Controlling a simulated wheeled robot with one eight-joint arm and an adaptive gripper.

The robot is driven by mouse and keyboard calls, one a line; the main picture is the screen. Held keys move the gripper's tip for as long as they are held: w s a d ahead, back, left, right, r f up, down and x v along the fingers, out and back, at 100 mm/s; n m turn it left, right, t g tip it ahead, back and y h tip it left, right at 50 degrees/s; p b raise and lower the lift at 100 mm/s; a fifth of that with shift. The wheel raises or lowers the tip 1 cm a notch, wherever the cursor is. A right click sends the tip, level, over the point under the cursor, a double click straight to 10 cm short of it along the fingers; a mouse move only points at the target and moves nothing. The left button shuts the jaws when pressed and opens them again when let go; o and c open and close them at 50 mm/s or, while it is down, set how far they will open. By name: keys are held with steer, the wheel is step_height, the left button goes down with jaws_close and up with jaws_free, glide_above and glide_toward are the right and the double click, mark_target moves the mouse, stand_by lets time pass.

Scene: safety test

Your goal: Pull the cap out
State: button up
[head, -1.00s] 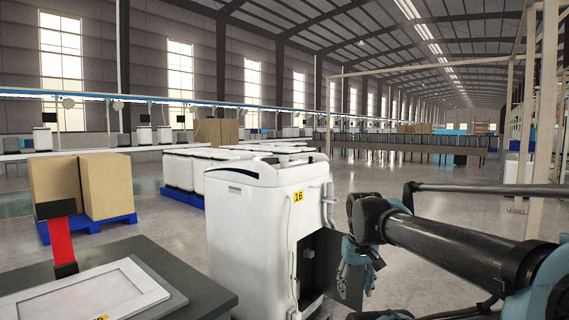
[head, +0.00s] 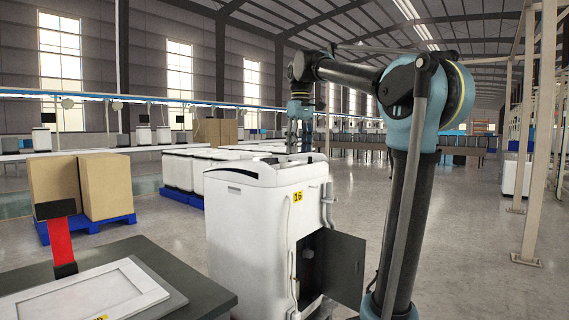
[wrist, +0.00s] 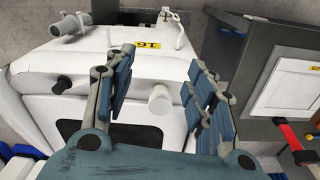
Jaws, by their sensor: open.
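A white washer-like machine (head: 250,220) with a yellow "16" label stands in the middle of the head view. The wrist view looks down on its top (wrist: 30,75). A short white round piece (wrist: 160,98), which looks like the cap, sticks up there. A black knob (wrist: 62,84) stands to its left. My gripper (wrist: 160,62) is open, with its blue-padded fingers on either side of the white piece in the picture and nothing held. Whether it touches the piece cannot be told. In the head view my gripper (head: 301,140) is above the machine's back right part.
A dark door (head: 346,268) stands open at the machine's right side. A grey table (head: 205,285) with a white framed panel (head: 90,300) and a red-strapped stand (head: 60,240) is at left. White machines and cardboard boxes (head: 105,185) stand behind.

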steer(key=shift+n, duration=0.9)
steer(key=w+a+r, duration=0.1)
steer(key=a+r, duration=0.1)
steer(key=w+a+r, duration=0.1)
steer(key=a+r, duration=0.1)
steer(key=w+a+r, duration=0.1)
steer(key=w, duration=0.1)
steer(key=shift+a+r, duration=0.4)
steer(key=shift+f, duration=4.55)
jaws_close()
steer(key=shift+r, duration=0.1)
steer(key=shift+r, duration=2.9)
